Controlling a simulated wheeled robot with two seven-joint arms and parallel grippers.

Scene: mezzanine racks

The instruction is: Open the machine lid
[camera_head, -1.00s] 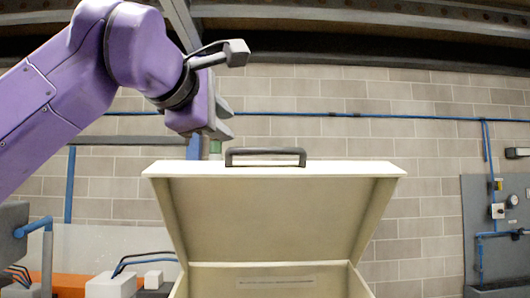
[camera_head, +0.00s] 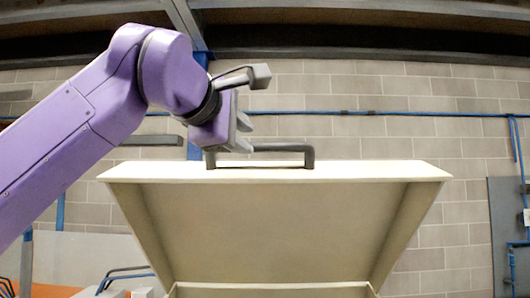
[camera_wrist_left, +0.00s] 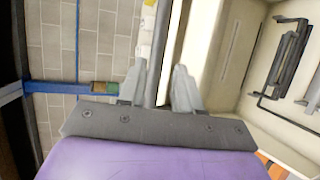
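The machine lid (camera_head: 275,225) is a cream panel standing raised, with its hollow inner side facing me in the head view. A dark grey bar handle (camera_head: 280,148) sits on its top edge. My left gripper (camera_head: 244,133) is at the left part of this handle. In the left wrist view, my left gripper (camera_wrist_left: 158,80) has its fingers apart on either side of a dark bar (camera_wrist_left: 153,55), which looks like the handle. A gap shows between the bar and the right finger. The machine body is mostly below the head view. My right gripper is out of view.
A block wall (camera_head: 370,95) with a blue pipe (camera_head: 430,113) stands behind the lid. A grey panel (camera_head: 505,235) is at the right. Grey and orange items (camera_head: 62,292) sit low at the left. The space right of the lid looks clear.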

